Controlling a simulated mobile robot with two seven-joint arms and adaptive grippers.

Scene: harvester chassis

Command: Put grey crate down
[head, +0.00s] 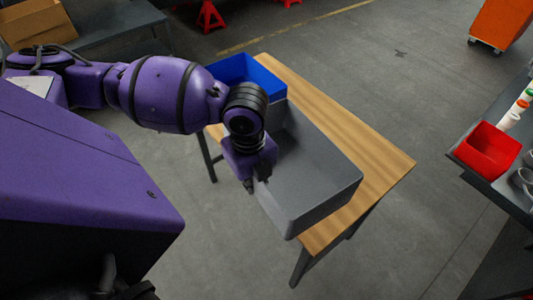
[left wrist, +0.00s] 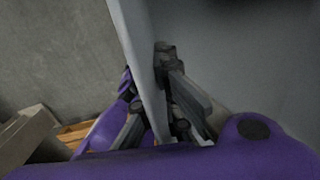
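The grey crate (head: 322,196) is at the wooden table (head: 385,162), open side up, and overlaps its near left edge. I cannot tell whether its bottom touches the tabletop. My left gripper (head: 256,186) is at the crate's left wall. In the left wrist view my left gripper (left wrist: 155,105) has one finger on each side of the crate's wall (left wrist: 136,42) and looks shut on it. The crate's far left part is hidden behind my left arm. My right gripper is not in view.
A blue bin (head: 262,72) stands at the table's far end, close behind the crate. A bare wood strip runs along the table's right side. A red bin (head: 487,150) is on a dark bench at right. A cardboard box (head: 38,22) is at upper left.

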